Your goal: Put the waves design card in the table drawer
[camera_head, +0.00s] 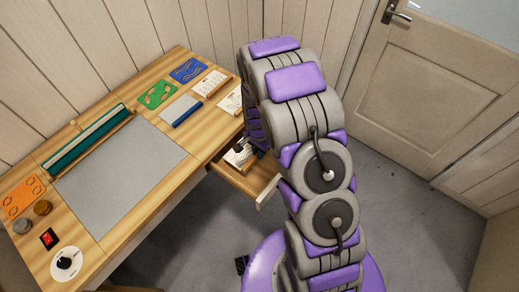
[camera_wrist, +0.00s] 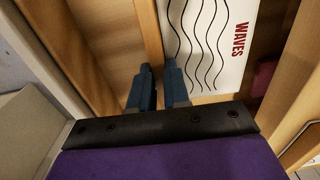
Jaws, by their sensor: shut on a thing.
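The waves design card (camera_wrist: 208,40), white with black wavy lines and red WAVES lettering, lies inside the open table drawer (camera_wrist: 295,75) in the wrist view. The drawer (camera_head: 262,187) is pulled out from the right side of the table (camera_head: 140,232) in the head view, with a white card partly visible in it. My gripper (camera_wrist: 158,72) has its fingers on both sides of a wooden drawer wall and is shut on it. The card is just right of the right finger; whether they touch is unclear. My arm hides the gripper in the head view.
On the table are a blue wavy card (camera_head: 188,70), a green card (camera_head: 156,93), an orange card (camera_head: 22,197), white cards (camera_head: 210,83), a teal roller (camera_head: 88,140), a grey mat (camera_head: 120,178) and a red switch (camera_head: 49,238). Floor is clear toward the door (camera_head: 430,85).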

